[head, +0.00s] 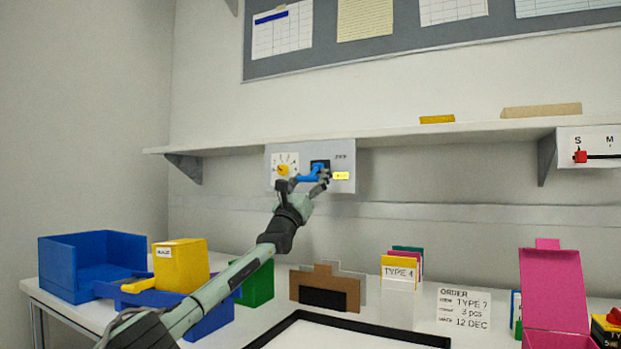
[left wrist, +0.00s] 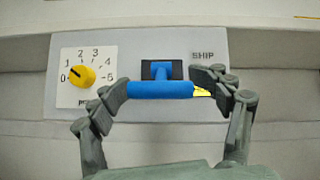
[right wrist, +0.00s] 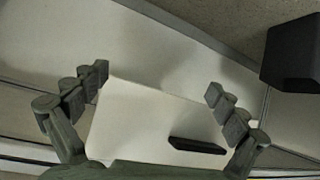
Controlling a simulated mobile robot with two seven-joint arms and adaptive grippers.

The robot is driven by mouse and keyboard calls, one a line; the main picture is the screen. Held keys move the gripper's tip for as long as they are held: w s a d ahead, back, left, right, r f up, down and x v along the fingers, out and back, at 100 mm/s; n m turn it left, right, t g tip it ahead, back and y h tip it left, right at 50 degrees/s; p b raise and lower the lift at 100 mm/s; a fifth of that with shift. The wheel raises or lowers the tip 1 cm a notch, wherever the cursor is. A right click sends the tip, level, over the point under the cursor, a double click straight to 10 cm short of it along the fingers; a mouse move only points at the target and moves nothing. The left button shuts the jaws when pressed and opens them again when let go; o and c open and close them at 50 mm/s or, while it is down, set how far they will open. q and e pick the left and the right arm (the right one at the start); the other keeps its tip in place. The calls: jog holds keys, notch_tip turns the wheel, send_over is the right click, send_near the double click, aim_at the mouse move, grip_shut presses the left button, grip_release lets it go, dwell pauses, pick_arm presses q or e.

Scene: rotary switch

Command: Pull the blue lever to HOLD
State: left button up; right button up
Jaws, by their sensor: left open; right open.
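The blue lever (head: 310,175) is on a grey panel (head: 280,150) under the shelf. In the left wrist view its blue crossbar (left wrist: 160,90) lies level in front of a black slot plate (left wrist: 176,70). My left gripper (head: 318,180) is open, with its fingers (left wrist: 163,92) on either side of the crossbar's ends. The left finger is close to the bar; I cannot tell if it touches. SHIP is printed at the panel's upper right. A yellow label (head: 341,175) lies below it, partly hidden by a finger in the left wrist view. My right gripper (right wrist: 158,88) is open and empty.
A yellow knob (left wrist: 82,76) on a numbered white dial sits left of the lever. The shelf (head: 420,132) overhangs the panel. Below are a blue bin (head: 85,270), a yellow box (head: 181,265), cards (head: 398,270) and a pink box (head: 553,285). A red slider (head: 580,156) is far right.

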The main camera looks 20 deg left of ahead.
pick_arm(q)
jog(key=shift+f, duration=0.1)
jog(key=shift+s+f, duration=0.25)
jog(key=shift+f, duration=0.05)
jog(key=v, duration=1.1)
jog(key=shift+s, duration=0.2)
